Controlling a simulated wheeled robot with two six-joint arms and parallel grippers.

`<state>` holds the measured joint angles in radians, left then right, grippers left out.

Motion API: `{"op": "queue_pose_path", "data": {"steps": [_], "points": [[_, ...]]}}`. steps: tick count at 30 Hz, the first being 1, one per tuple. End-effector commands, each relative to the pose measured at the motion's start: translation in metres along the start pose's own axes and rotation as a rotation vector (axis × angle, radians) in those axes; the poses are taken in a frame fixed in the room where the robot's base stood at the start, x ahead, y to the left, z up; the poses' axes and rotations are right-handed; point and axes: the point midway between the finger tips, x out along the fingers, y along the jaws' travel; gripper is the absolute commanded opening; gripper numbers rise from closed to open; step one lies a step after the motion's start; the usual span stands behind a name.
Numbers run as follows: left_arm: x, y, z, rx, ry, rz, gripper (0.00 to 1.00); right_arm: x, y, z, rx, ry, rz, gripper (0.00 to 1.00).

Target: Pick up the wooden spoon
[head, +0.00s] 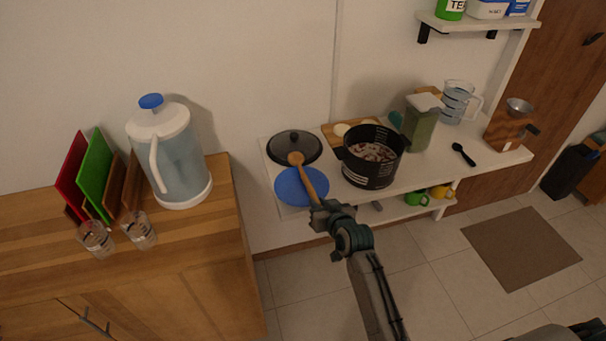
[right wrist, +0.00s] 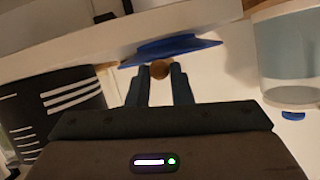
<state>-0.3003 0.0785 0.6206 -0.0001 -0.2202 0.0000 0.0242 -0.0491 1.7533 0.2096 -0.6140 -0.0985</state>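The wooden spoon (head: 309,184) slants over the blue plate (head: 290,188), its bowl end by the dark pan lid (head: 282,146). I cannot tell whether it touches either. My right gripper (head: 319,207) is at the spoon's near end, at the front edge of the white shelf. In the right wrist view the round brown spoon end (right wrist: 160,69) sits between my right fingertips (right wrist: 160,77), with no clear gap on either side; the fingers look shut on it. The blue plate (right wrist: 178,48) shows behind. My left gripper is not in view.
A black pot (head: 368,172) with food in it stands right of the spoon, with a green-filled container (head: 421,124) beyond it. A black spoon (head: 463,153) lies on the shelf (head: 420,172). A large water jug (head: 172,160) stands on the wooden cabinet (head: 215,215) at left.

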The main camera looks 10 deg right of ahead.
Motion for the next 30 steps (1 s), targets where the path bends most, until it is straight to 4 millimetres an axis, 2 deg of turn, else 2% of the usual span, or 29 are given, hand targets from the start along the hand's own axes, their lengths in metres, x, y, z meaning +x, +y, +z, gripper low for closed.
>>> {"op": "queue_pose_path", "data": {"steps": [1, 3, 14, 23, 30], "points": [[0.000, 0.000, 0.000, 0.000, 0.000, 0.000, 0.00, 0.000, 0.000, 0.000, 0.000, 0.000, 0.000, 0.09], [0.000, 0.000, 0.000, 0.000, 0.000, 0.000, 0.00, 0.000, 0.000, 0.000, 0.000, 0.000, 0.000, 0.00], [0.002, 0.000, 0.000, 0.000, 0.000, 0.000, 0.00, -0.001, -0.001, -0.003, 0.000, 0.001, 0.000, 0.00], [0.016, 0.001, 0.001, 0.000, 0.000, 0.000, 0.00, -0.012, -0.006, -0.032, -0.001, 0.005, -0.001, 0.00], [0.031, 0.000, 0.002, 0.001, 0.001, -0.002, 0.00, -0.064, 0.009, -0.014, -0.004, -0.001, 0.001, 0.00]]}}
